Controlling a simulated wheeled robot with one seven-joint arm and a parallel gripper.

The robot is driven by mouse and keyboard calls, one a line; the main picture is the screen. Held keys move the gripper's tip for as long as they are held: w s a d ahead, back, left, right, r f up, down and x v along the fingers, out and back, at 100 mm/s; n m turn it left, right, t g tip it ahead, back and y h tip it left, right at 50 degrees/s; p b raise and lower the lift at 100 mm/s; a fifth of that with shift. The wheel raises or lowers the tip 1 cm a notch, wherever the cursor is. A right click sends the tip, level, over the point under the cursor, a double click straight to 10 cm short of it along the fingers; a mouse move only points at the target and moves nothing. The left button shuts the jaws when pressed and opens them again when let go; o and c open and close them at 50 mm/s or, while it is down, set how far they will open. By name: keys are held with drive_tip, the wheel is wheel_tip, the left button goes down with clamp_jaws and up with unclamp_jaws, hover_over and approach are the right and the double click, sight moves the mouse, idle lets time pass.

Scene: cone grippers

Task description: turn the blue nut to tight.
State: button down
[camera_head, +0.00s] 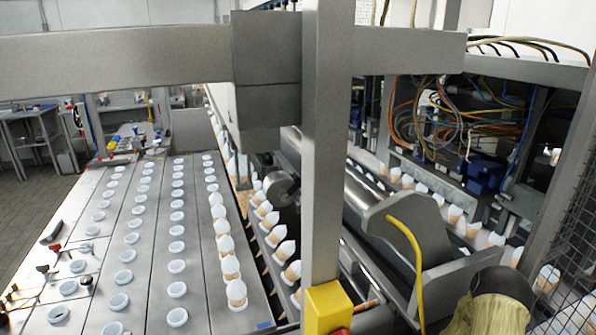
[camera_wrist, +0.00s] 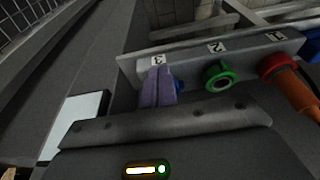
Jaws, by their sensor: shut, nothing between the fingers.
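The blue nut (camera_wrist: 180,86) shows in the wrist view only as a small blue piece. It is at the end of the grey bar marked 3, and most of it is hidden. My gripper (camera_wrist: 158,85), with purple fingers, is shut in front of the 3 label. The fingers cover the nut's left part. Whether they touch it or stand just in front of it, I cannot tell. I cannot make out the nut or my gripper's fingers in the head view.
On the same bar, a green ring (camera_wrist: 217,77) sits under label 2 and a red ring with an orange handle-like part (camera_wrist: 292,91) under label 1. In the head view, a grey post (camera_head: 322,150) and rows of cones (camera_head: 227,245) fill the middle.

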drive_tip(key=w+p+v, duration=0.1)
drive_tip(key=p+v, duration=0.2)
drive_tip(key=v, duration=0.2)
drive_tip(key=shift+a+r+p, duration=0.2)
drive_tip(key=shift+r+p, duration=0.2)
drive_tip(key=shift+r, duration=0.15)
